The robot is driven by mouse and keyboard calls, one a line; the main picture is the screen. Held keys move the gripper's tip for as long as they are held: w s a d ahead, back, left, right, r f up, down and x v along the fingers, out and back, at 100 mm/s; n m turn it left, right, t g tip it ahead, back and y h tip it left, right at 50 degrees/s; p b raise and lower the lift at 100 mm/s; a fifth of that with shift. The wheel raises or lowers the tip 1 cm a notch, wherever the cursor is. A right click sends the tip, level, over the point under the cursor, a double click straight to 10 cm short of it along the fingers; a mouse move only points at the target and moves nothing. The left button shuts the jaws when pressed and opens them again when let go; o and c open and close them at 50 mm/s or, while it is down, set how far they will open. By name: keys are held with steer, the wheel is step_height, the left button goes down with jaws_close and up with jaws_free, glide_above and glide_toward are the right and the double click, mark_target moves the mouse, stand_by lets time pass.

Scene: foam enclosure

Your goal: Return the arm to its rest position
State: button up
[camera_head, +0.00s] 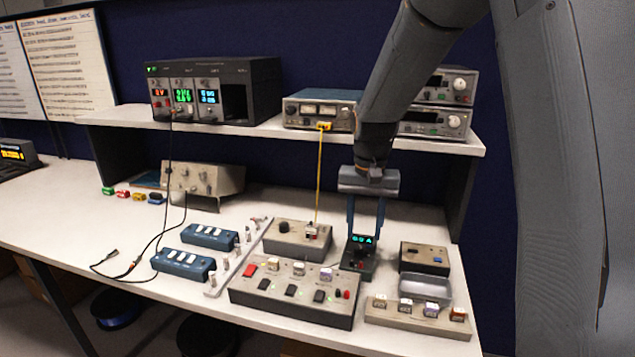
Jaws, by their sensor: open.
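My arm comes down from the upper right, and my gripper (364,235) points downward over the right part of the bench (60,225). Its two blue fingers are apart. They stand in front of and around a small dark meter (356,262) with a green lit display. Whether the fingertips touch the meter cannot be told. No object is seen held between the fingers.
A grey box with switches (295,293), a small box with a knob (290,236), a metal tray (425,291) and a strip of blocks (418,317) surround the gripper. A shelf (260,131) with instruments runs behind my arm. A yellow cable (319,175) hangs left of it.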

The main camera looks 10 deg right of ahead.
steer(key=s+f+n, duration=0.1)
steer(key=s+n, duration=0.1)
steer(key=s, duration=0.8)
steer(key=s+f+n+t, duration=0.1)
steer(key=s+f, duration=0.1)
steer(key=s, duration=0.7)
steer(key=shift+s+f+n, duration=0.3)
steer(key=shift+s+n, duration=0.05)
steer(key=shift+n, duration=0.05)
